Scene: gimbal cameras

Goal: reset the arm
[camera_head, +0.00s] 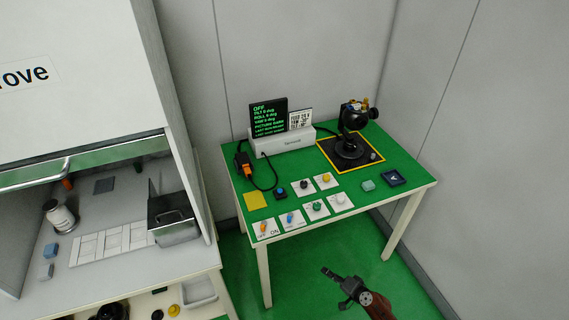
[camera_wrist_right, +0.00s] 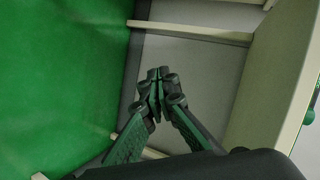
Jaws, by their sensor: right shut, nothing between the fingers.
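My right gripper (camera_head: 328,272) is in the lower middle of the head view, in front of the green-topped table (camera_head: 230,155) and below its top, over the green floor. In the right wrist view its fingers (camera_wrist_right: 157,78) meet at the tips with nothing between them. It is shut and touches nothing that I can see. Part of my right arm (camera_head: 380,308) shows at the bottom edge of the head view. My left gripper is not in either view.
The table holds a display box (camera_head: 283,144), a black gimbal camera (camera_head: 352,118) on a yellow-edged pad, and several knobs and switches on white plates. A fume hood (camera_head: 85,90) stands at the left. Grey walls close the back and right. Green floor (camera_head: 385,275) is free before the table.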

